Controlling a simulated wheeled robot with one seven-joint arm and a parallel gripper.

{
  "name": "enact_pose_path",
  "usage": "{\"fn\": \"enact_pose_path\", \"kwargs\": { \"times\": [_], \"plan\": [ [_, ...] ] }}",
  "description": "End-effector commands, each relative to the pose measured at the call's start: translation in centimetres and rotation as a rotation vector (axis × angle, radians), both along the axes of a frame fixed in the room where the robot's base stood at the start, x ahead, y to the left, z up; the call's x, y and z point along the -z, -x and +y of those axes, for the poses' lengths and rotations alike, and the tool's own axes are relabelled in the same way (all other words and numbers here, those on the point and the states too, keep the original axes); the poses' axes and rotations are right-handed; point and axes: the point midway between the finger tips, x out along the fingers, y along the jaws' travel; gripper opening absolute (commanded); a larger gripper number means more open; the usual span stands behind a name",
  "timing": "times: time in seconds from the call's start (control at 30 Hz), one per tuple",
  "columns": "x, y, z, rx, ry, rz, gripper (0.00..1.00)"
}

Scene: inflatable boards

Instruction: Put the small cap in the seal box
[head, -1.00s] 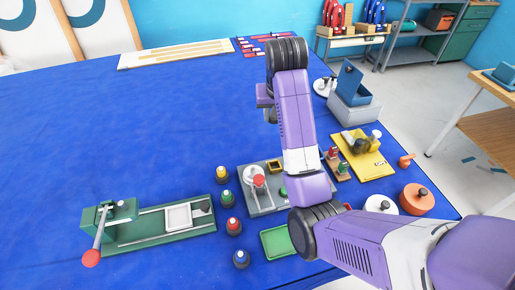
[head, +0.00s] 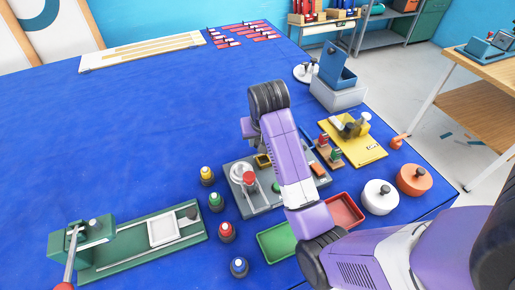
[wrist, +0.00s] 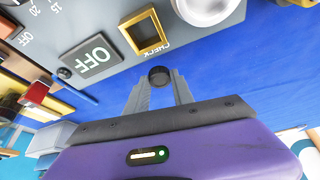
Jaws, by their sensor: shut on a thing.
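My gripper (wrist: 158,88) is shut on a small dark round piece, which looks like the small cap (wrist: 160,75), held between the fingertips. In the head view the fingers and the cap are hidden behind my arm's wrist. The gripper is beside a grey panel, near a yellow square frame marked CHECK (wrist: 142,32); this frame also shows in the head view (head: 263,160). A grey box with a raised blue lid (head: 338,93) stands at the back right and may be the seal box. Its inside is not clear.
The grey panel (head: 237,172) carries a red-topped lever (head: 248,178). Several colored bottles (head: 216,202) stand left of it. A green press (head: 150,245), green tray (head: 277,243), red tray (head: 345,210), yellow stand (head: 370,145) and lidded pots (head: 380,196) surround it.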

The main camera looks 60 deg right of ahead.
Motion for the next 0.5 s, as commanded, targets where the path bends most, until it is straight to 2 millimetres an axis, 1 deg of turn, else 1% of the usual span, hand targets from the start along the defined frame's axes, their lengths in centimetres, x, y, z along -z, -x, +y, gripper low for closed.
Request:
{"fn": "enact_pose_path", "kwargs": {
  "times": [0.03, 0.2, 0.3, 0.5],
  "plan": [
    [1.2, 0.2, 0.1, 0.0, 0.0, 0.0, 0.0],
    [3.2, 0.7, 0.2, 0.001, 0.0, 0.0, 0.0],
    [3.5, 0.8, 0.3, 0.002, 0.0, 0.0, 0.0],
    [3.3, 0.9, 0.3, 0.002, 0.0, 0.0, 0.0]
  ]
}}
